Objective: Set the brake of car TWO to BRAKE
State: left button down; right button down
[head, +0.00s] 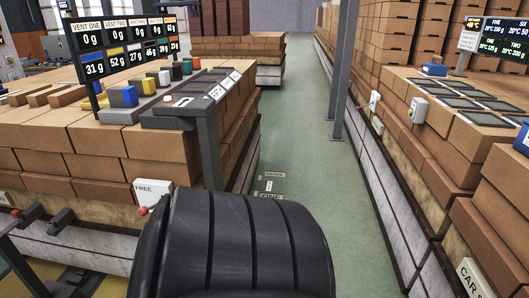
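A white box labelled FREE (152,188) is on the near left end of the brick stack. A small lever with a red tip (143,211) shows just below it, at the edge of a large black ribbed arm link of mine. The link hides what lies behind it. A white plate reading CAR (472,279) is at the lower right; its number is cut off. I cannot tell from the visible lettering which car the FREE box belongs to. I see no gripper that I can be sure of.
Brick stacks on the left (85,135) and right (440,165) flank a green aisle (300,130). A dark post (209,150) stands by the left stack. A VENT display board (120,50) rises above coloured blocks. White switch boxes (418,110) are on the right.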

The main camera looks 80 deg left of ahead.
aim_at(143, 210)
jog(key=u, duration=3.45)
